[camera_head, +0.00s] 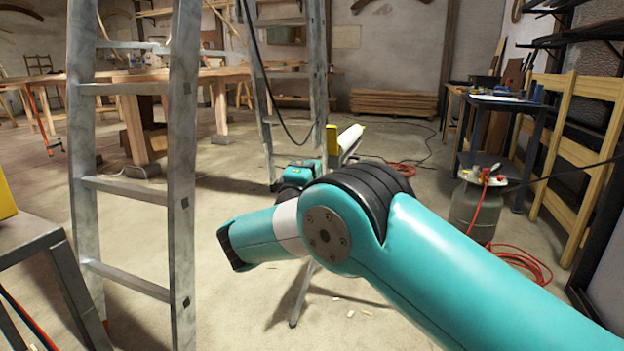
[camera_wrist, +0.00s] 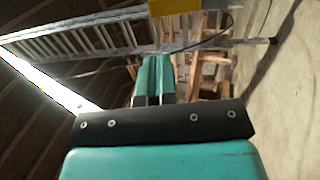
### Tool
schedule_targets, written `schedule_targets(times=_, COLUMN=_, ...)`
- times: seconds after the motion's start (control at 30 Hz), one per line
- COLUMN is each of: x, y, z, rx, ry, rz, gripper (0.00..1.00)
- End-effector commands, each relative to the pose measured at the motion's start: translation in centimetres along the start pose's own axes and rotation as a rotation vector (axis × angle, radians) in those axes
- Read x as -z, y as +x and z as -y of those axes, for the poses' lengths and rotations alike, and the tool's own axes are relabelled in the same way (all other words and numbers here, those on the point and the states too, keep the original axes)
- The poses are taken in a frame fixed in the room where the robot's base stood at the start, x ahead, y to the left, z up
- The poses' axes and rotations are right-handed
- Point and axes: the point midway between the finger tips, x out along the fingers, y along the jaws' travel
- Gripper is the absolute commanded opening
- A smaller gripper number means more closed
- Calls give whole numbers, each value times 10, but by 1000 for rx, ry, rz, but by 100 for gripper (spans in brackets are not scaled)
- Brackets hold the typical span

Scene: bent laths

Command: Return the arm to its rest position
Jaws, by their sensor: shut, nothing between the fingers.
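My gripper (camera_wrist: 155,66) shows in the wrist view with its two teal fingers side by side, pressed together and empty. Its dark mounting bar with screws lies below them. In the head view my teal arm (camera_head: 470,265) reaches in from the lower right to a black-ringed joint, then bends away to the left. The fingers cannot be made out in the head view. In the wrist view a yellow block (camera_wrist: 172,7) and a metal ladder (camera_wrist: 80,40) lie beyond the fingertips; the view appears tilted sideways.
A metal stepladder (camera_head: 182,180) stands left of my arm. A metal stand (camera_head: 30,240) is at the left edge. A dark workbench (camera_head: 505,105), gas cylinder (camera_head: 476,212), red hose (camera_head: 525,262) and wooden frame (camera_head: 568,150) line the right.

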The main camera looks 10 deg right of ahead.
Motion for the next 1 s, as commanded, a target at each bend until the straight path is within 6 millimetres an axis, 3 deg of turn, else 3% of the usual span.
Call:
schedule_targets(times=0.33, x=0, y=0, z=-1, rx=1, ry=0, rz=0, gripper=0)
schedule_targets(times=0.47, x=-6, y=8, z=-5, rx=52, ry=43, rz=2, gripper=0)
schedule_targets(times=0.6, x=-29, y=29, z=-11, rx=273, ry=209, rz=11, gripper=0)
schedule_targets(times=0.7, x=-54, y=28, z=-14, rx=521, ry=369, rz=28, gripper=0)
schedule_targets(times=0.77, x=-70, y=17, z=-17, rx=679, ry=457, rz=45, gripper=0)
schedule_targets(times=0.87, x=-98, y=-18, z=-26, rx=943, ry=579, rz=80, gripper=0)
schedule_targets(times=1.0, x=-143, y=-98, z=-50, rx=1307, ry=689, rz=141, gripper=0)
